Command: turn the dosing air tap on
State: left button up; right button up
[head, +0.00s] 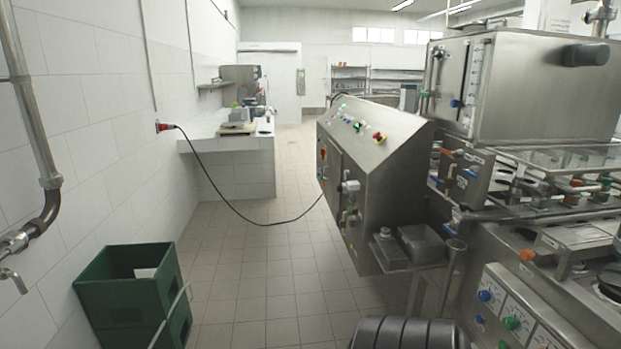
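The stainless filling machine (540,85) fills the right side of the head view. Small taps and fittings sit on it: a blue one (455,103) by the upper box, another blue one (470,172) below that, and an orange one (527,255) lower down. At the lower right a pale panel (510,320) carries blue and green knobs. I cannot tell which of these is the dosing air tap, nor whether it is on or off. Neither of my grippers is in view.
A sloped control cabinet (375,170) with a red button (379,138) stands left of the machine. A black cable (240,215) runs from it to the wall socket. Green crates (130,285) stand at the lower left. The tiled floor (260,285) between is clear.

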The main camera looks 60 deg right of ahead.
aim_at(433, 177)
jog(key=z, duration=2)
